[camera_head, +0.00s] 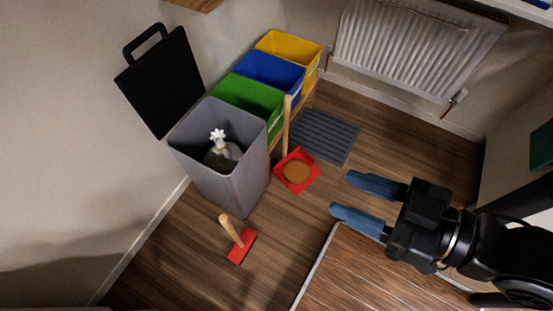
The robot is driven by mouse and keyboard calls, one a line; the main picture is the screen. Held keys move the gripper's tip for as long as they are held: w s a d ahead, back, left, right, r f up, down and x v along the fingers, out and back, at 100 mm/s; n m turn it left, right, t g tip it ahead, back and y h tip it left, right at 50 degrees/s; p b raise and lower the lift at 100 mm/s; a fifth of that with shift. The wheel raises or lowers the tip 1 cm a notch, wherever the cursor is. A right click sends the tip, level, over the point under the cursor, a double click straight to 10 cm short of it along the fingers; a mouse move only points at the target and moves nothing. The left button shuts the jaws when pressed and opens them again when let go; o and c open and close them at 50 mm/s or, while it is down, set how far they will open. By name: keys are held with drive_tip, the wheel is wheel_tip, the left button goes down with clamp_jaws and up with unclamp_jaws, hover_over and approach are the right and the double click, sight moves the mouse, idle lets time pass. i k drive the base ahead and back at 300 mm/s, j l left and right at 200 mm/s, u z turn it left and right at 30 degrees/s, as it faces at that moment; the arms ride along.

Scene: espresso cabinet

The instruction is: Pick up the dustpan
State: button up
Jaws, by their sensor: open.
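A red, square, shallow pan, which looks like the dustpan (281,173), lies on the floor right of the grey bin, with a round brown patch inside it. An upright wooden post stands at its back left; I cannot tell whether it is a handle or part of the rack. A smaller red piece with a wooden handle (240,247), perhaps a brush, is on the floor in front of the bin. My gripper (342,192) is open and empty, its blue fingers pointing left toward the pan, apart from it in the picture.
The grey bin (207,185) holds a bottle with a white top. Green (250,102), blue (272,76) and yellow (290,50) boxes stand behind it. A dark ridged mat (325,137) lies behind the pan. A wooden surface edge (318,265) is below my gripper. A radiator (415,50) is at the back.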

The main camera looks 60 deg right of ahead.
sight(296, 171)
drive_tip(key=i+l+z, duration=0.25)
drive_tip(key=l, duration=0.35)
drive_tip(key=i+l+z, duration=0.2)
drive_tip(key=i+l, duration=0.25)
drive_tip(key=i+l+z, duration=0.25)
drive_tip(key=i+l, duration=0.15)
drive_tip(key=l, duration=0.2)
